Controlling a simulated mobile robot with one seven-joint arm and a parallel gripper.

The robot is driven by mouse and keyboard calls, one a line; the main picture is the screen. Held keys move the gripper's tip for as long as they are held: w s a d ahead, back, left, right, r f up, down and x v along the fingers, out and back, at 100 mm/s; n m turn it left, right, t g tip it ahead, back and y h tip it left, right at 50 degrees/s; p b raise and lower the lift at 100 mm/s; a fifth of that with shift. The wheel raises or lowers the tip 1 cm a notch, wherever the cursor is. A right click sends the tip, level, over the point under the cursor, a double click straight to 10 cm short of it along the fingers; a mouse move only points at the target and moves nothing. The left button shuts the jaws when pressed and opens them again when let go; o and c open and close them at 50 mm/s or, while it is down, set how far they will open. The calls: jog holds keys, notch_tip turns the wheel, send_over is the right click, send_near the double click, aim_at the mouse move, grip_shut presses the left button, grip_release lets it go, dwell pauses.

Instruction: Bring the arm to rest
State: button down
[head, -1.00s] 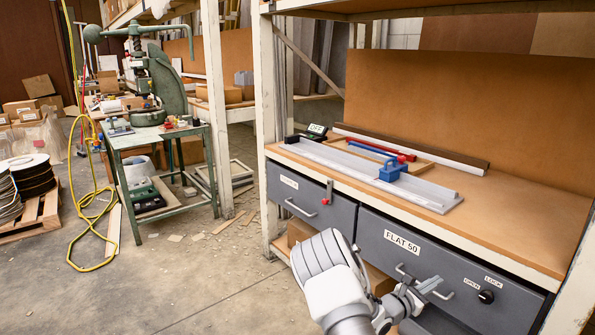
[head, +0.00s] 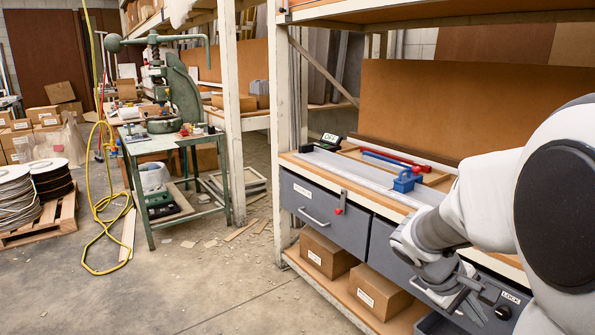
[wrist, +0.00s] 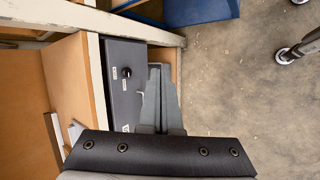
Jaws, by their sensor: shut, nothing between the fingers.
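My arm fills the right side of the head view, bent with the wrist low. My gripper (head: 468,305) is shut and empty, hanging in front of the right grey drawer (head: 388,245). My arm hides most of that drawer. In the wrist view my gripper (wrist: 162,72) shows as two grey fingers pressed together over the drawer's front, with the black knob (wrist: 126,72) to their left. I cannot tell whether the fingers touch the drawer.
The left grey drawer (head: 325,212) is closed. Cartons (head: 379,291) sit on the shelf below. A fly press (head: 180,92) stands on a green table. Concrete floor (head: 235,295) is open at left.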

jog(key=s+a+r+m+t+y, duration=0.2)
jog(key=s+a+r+t+y, duration=0.15)
jog(key=s+a, duration=0.45)
jog(key=s+a+r+m+t+y, duration=0.2)
jog(key=s+a+r+y, duration=0.25)
jog(key=a, duration=0.55)
notch_tip(320, 180, up, 19)
jog(key=p, duration=1.9)
jog(key=shift+s+f, duration=0.15)
jog(key=shift+s, duration=0.25)
jog(key=shift+m, duration=0.3)
